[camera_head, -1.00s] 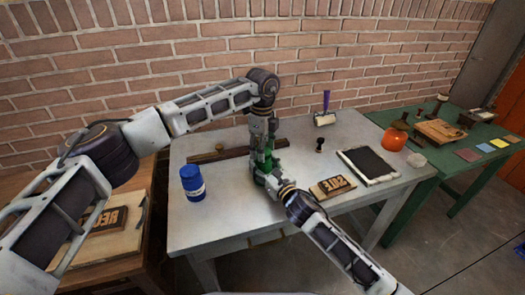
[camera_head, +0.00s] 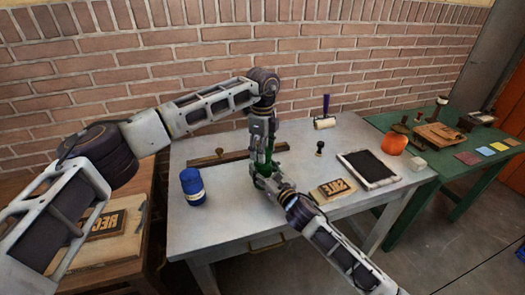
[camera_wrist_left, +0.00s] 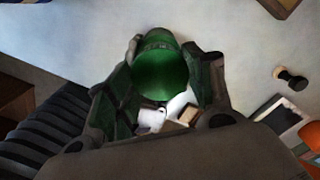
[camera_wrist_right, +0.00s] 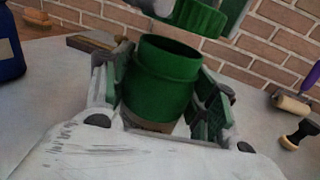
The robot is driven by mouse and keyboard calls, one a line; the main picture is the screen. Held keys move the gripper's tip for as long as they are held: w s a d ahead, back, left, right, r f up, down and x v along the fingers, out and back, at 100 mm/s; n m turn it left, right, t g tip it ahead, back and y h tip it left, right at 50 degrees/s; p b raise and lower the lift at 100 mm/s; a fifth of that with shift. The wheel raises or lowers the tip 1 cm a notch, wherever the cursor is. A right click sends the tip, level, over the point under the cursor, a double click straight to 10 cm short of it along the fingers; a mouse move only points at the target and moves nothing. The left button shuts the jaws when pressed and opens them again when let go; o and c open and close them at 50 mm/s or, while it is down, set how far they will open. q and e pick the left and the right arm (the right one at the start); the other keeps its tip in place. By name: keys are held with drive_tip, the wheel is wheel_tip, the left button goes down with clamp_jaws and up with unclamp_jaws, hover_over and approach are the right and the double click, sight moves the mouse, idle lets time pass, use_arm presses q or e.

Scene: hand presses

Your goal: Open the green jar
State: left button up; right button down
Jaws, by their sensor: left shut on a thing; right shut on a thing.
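The green jar (camera_wrist_right: 160,85) stands upright with its mouth uncovered in the right wrist view. My right gripper (camera_head: 265,180) is shut around the jar's body, with a finger on each side in the right wrist view (camera_wrist_right: 160,95). The green lid (camera_wrist_right: 200,14) is above the jar's rim, apart from it, with a gap showing. My left gripper (camera_head: 264,155) comes from above and is shut on the lid, which it also grips in the left wrist view (camera_wrist_left: 160,75). In the head view the grippers mostly hide the jar and lid.
A blue jar (camera_head: 193,188) stands on the grey table (camera_head: 225,225), left of my grippers. A wooden letter block (camera_head: 333,190), a black pad (camera_head: 369,168), a small stamp (camera_head: 319,148) and a roller (camera_head: 325,115) lie to the right. A brown bar (camera_head: 220,158) lies behind.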

use_arm(q)
drive_tip(key=shift+r, duration=1.8)
use_arm(e)
drive_tip(key=shift+c, duration=1.9)
unclamp_jaws()
drive_tip(key=shift+s+d, duration=0.1)
drive_tip(key=shift+s, duration=0.05)
drive_tip(key=shift+v, duration=5.8)
